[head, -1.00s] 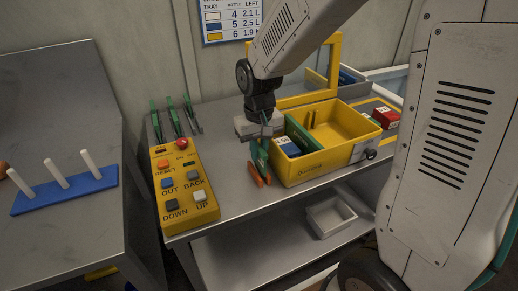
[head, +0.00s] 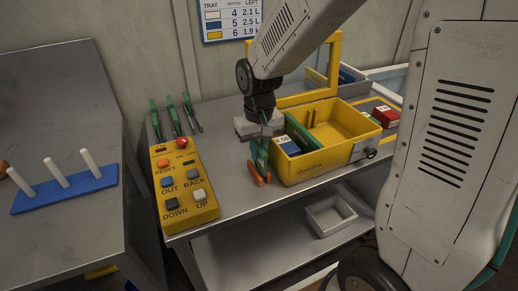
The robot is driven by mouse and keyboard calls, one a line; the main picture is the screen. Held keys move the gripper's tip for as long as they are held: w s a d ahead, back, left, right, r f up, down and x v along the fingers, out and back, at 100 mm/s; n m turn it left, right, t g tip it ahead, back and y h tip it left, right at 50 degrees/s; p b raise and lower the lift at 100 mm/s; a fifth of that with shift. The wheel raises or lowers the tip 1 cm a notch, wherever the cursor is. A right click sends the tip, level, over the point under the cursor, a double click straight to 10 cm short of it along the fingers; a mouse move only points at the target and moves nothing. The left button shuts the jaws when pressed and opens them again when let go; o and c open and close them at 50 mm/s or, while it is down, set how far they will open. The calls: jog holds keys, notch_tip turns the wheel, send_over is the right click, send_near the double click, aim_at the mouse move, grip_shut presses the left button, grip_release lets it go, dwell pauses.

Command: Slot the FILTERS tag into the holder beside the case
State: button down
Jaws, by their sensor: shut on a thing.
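My gripper (head: 260,137) is shut on a green tool with orange ends (head: 258,164). It holds the tool hanging down just left of the open yellow case (head: 325,168), over the metal bench. The gripper hides the tool's upper part. The case holds a green piece and a blue-and-white block with dark marks (head: 288,146) in its left part; the rest of it looks mostly empty. I cannot make out a tag that reads FILTERS. I cannot tell which thing beside the case is the holder.
A yellow button panel (head: 184,186) stands on the bench left of my gripper. Several green upright tools (head: 172,118) stand behind it. A red block (head: 386,116) lies right of the case. A white tray (head: 331,214) sits on the lower shelf. A blue peg base (head: 64,190) is at left.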

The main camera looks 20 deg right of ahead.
aim_at(259, 168)
jog(key=shift+f, duration=1.55)
dwell(0.9)
dwell(0.4)
jog(key=c, duration=1.3)
grip_release()
jog(key=shift+c, duration=0.2)
jog(key=o, duration=0.4)
jog(key=shift+r, duration=0.15)
jog(key=shift+r, duration=7.9)
